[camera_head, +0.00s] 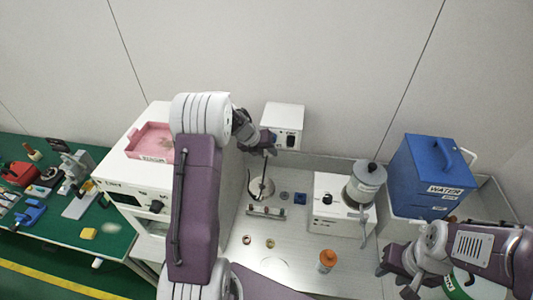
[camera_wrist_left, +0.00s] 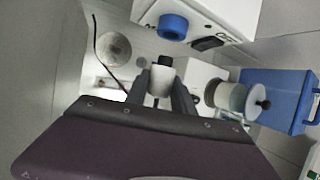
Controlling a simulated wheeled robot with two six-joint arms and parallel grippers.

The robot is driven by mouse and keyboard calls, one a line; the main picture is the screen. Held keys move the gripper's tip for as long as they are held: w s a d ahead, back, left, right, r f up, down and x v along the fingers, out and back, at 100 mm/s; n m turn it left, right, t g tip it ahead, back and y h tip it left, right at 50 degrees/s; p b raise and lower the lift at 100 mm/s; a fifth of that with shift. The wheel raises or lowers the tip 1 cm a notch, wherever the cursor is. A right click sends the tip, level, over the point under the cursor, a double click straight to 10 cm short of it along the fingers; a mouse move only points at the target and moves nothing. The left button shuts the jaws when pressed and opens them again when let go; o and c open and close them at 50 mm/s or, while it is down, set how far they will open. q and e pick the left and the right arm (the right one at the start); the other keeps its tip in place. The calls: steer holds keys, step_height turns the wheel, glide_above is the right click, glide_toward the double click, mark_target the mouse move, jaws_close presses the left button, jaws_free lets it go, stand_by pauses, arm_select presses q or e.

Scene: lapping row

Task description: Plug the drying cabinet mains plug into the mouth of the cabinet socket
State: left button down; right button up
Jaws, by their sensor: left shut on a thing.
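The cabinet socket is a white box (camera_head: 283,125) on the back wall. In the left wrist view its blue ring-shaped mouth (camera_wrist_left: 172,27) faces my gripper. My left gripper (camera_wrist_left: 160,98) is shut on the mains plug (camera_wrist_left: 160,80), a pale body with a dark front end. The plug's dark end points toward the blue mouth, and a gap shows between them. In the head view my left gripper (camera_head: 268,145) is just below and left of the socket box; the plug is mostly hidden there. My right gripper (camera_head: 396,282) is at the lower right, empty, its fingers apart.
A white cabinet with a pink tray (camera_head: 152,141) stands left. A white machine (camera_head: 328,190) with a grey pot (camera_head: 368,175) and a blue water container (camera_head: 432,165) stand right. An orange-capped bottle (camera_head: 327,260) is on the bench. A dark cable (camera_wrist_left: 96,45) curves left of the plug.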

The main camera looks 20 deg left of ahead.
arm_select(q)
steer(key=shift+w+a+r+p, duration=0.15)
steer(key=shift+w+p, duration=0.25)
steer(key=shift+w, duration=0.4)
arm_select(e)
steer(key=shift+r, duration=0.85)
steer(key=shift+r, duration=0.1)
arm_select(q)
steer(key=shift+p, duration=0.35)
arm_select(e)
steer(key=shift+r, duration=0.15)
steer(key=shift+r, duration=0.1)
steer(key=shift+r, duration=0.15)
arm_select(q)
steer(key=shift+p, duration=0.3)
arm_select(e)
steer(key=shift+r, duration=0.1)
steer(key=shift+r, duration=0.1)
